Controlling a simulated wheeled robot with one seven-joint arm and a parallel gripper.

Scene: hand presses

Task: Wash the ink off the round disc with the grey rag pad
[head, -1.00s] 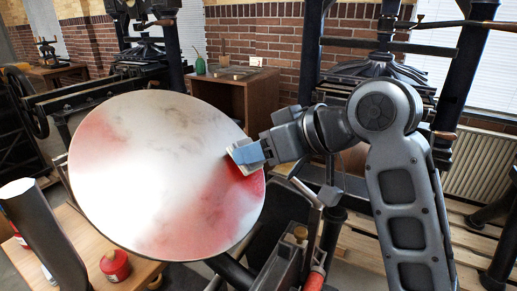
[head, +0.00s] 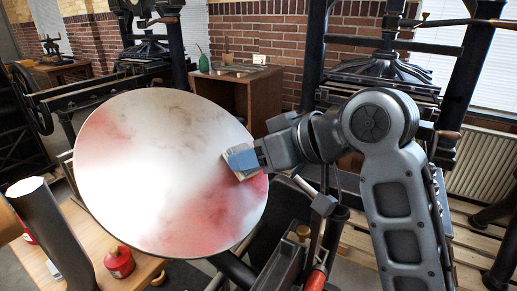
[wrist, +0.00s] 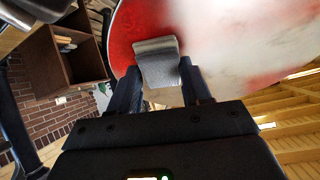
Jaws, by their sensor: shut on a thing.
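The round disc (head: 150,190) is tilted and fills the left middle of the head view. Its middle is pale, with red ink at the upper left, lower right and right edge, and faint grey smears near the top. My gripper (head: 246,159) is shut on the grey rag pad (head: 236,168), at the disc's right side. The pad appears to lie against the disc face, but exact contact is hard to tell. In the wrist view the grey pad (wrist: 157,62) sits between the two fingers of my gripper (wrist: 160,90), in front of the red-smeared disc (wrist: 215,35).
A wooden table (head: 85,245) with red cans (head: 118,262) and a dark cylinder (head: 50,232) stands at lower left. Dark press parts (head: 275,265) lie just right of and below the disc. A wooden cabinet (head: 240,100) stands behind, with presses on both sides.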

